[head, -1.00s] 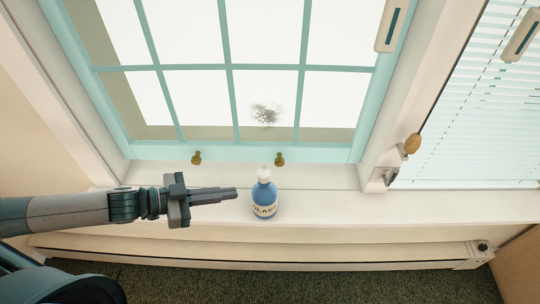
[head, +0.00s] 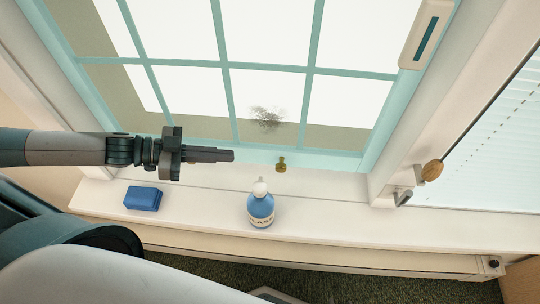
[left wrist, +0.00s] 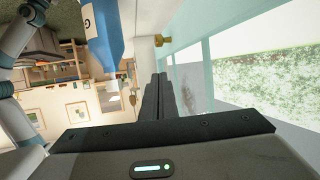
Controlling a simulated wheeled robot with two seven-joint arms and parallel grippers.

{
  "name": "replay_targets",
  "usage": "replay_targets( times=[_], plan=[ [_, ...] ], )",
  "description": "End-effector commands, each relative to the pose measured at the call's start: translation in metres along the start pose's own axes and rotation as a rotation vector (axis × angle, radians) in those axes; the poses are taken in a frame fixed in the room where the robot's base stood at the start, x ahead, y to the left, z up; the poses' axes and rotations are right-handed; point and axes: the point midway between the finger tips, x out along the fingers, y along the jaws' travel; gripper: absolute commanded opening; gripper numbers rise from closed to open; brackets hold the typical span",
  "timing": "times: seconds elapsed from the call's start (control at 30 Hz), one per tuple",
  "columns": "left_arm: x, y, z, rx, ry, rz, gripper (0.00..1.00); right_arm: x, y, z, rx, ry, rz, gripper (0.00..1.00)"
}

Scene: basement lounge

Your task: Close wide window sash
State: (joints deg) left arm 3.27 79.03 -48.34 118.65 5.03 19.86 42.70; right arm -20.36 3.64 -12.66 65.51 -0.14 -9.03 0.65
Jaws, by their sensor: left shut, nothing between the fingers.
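The wide window sash (head: 192,68) is a pale teal frame with several panes, and its lower rail is near the sill. In the head view a small brass knob (head: 281,164) shows on or by the lower rail, right of my gripper. My left gripper (head: 232,155) is shut and empty, in front of the lower rail's left half, with its fingers pointing right. In the left wrist view the shut fingers (left wrist: 158,88) lie beside the teal frame (left wrist: 200,78), with a brass knob (left wrist: 163,41) beyond them. My right gripper is not in view.
A blue bottle with a white cap (head: 261,207) stands on the white sill (head: 325,213), close below the knob. A blue block (head: 143,198) lies on the sill at left. A wooden knob (head: 431,170) and blinds (head: 490,160) are at right. A radiator-like ledge (head: 330,256) runs below.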

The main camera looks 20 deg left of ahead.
Motion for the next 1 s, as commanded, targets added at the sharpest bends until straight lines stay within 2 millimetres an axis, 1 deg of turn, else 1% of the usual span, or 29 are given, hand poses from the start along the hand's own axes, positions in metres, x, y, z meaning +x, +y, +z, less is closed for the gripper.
replay_targets(
  times=[0.37, 0.57, 0.77, 0.9, 1.0],
  plan=[
    [0.001, 0.000, 0.000, 0.000, 0.001, 0.000, 0.00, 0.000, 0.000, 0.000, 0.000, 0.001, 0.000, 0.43],
    [0.008, 0.000, -0.001, -0.001, 0.002, 0.000, 0.00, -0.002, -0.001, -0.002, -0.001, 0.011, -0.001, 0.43],
    [0.025, -0.001, -0.002, 0.001, 0.004, 0.000, 0.00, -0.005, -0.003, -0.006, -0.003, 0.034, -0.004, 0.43],
    [0.044, 0.000, -0.003, 0.001, 0.005, 0.000, 0.00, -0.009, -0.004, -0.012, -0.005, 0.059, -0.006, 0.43],
    [0.059, 0.000, -0.004, 0.000, 0.004, 0.000, 0.00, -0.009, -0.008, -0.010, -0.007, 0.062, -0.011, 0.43]
  ],
)
